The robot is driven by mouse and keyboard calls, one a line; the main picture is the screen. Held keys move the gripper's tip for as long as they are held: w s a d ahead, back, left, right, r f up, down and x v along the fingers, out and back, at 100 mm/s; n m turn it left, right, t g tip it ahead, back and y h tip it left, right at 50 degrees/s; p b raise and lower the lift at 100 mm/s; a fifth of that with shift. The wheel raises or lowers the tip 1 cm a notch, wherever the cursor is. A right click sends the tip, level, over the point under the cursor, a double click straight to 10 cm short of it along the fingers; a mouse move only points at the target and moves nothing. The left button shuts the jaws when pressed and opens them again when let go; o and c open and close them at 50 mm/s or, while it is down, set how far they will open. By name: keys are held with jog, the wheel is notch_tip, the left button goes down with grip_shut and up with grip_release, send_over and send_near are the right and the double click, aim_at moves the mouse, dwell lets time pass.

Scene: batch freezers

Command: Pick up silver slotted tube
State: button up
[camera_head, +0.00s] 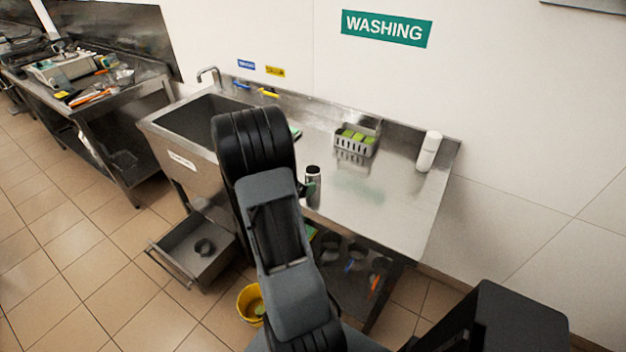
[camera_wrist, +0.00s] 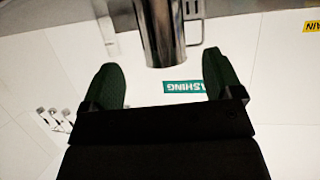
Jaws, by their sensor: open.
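The silver tube (camera_head: 313,185) stands upright near the front edge of the steel counter, with a dark top. In the wrist view, which is upside down, the shiny tube (camera_wrist: 158,32) shows between and ahead of my two dark green fingers. My gripper (camera_wrist: 161,60) is open, with a gap showing on each side of the tube. I cannot tell whether the tube lies within finger reach. Slots cannot be made out. In the head view my arm hides most of the gripper; a green bit shows beside the tube.
A slotted caddy with green sponges (camera_head: 357,138) and a white bottle (camera_head: 429,151) stand further back on the counter. The sink (camera_head: 200,118) is at left, partly behind my arm. Below are an open drawer (camera_head: 197,250) and a yellow bucket (camera_head: 250,300). The counter right of the tube is clear.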

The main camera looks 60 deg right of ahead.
aim_at(308, 178)
jog(key=shift+p+x, duration=0.6)
jog(key=shift+x, duration=3)
jog(key=shift+w, duration=0.15)
jog(key=c, duration=1.1)
jog(key=shift+o, duration=0.2)
jog(key=shift+r, duration=0.15)
